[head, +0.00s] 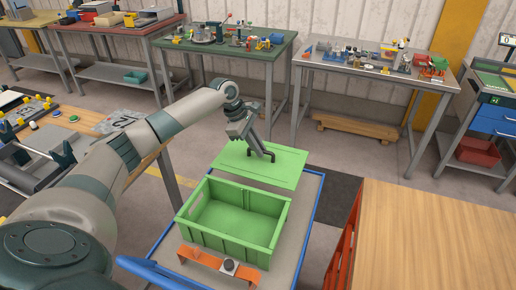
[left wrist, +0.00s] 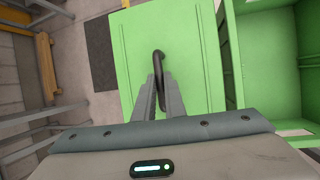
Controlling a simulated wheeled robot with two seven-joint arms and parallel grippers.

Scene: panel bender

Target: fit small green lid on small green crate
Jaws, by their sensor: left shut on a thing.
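The small green lid (head: 282,173) is a flat rectangular plate with a dark loop handle (head: 262,153). My left gripper (head: 257,150) is shut on that handle, and the fingers (left wrist: 161,85) pinch it in the left wrist view. The lid (left wrist: 190,70) is beyond the small green crate (head: 235,218) in the head view, apart from its opening. The crate is open, upright and looks empty; it stands on a grey cart top with a blue edge. The crate (left wrist: 268,60) is to the right of the lid in the left wrist view. My right gripper is not in view.
A wooden-topped table (head: 430,240) stands at the right. Workbenches with tools (head: 225,45) line the back wall.

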